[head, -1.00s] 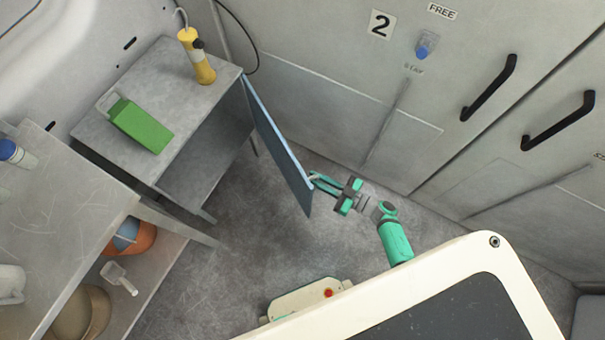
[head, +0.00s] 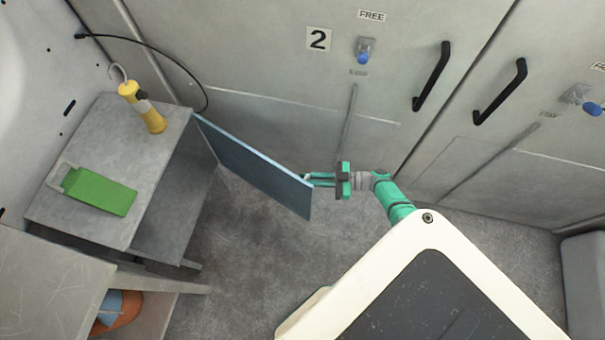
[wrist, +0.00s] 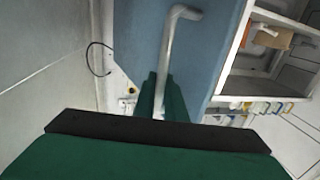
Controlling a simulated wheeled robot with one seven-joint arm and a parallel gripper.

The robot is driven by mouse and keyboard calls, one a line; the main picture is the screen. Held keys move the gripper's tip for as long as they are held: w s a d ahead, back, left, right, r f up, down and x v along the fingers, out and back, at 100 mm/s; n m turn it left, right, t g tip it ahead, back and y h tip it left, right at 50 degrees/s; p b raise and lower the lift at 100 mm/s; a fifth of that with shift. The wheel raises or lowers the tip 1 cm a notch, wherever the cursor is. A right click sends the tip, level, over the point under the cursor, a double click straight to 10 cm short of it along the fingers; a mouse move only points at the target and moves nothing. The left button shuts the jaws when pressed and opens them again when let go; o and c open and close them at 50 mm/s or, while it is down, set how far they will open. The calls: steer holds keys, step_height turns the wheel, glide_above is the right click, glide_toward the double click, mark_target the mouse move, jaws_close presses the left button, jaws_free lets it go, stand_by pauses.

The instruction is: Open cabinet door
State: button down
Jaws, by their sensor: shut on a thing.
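The cabinet (head: 105,160) is a low grey unit at the left in the head view. Its blue-grey door (head: 255,165) stands swung wide open, hinged at the cabinet's back corner, and the interior shows. My gripper (head: 312,179) is at the door's free edge, on the side facing away from the cabinet. In the wrist view the door is a blue panel (wrist: 215,50) with a pale bent-bar handle (wrist: 170,55). The green fingers (wrist: 162,100) are closed around the handle's lower part. The fingertips' exact contact is partly hidden.
The wall with black handles (head: 432,75) lies close behind my arm. The floor (head: 240,260) before the cabinet is clear.

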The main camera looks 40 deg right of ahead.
steer(key=shift+d, duration=0.35)
steer(key=shift+d, duration=0.1)
steer(key=c, duration=1.8)
jaws_free()
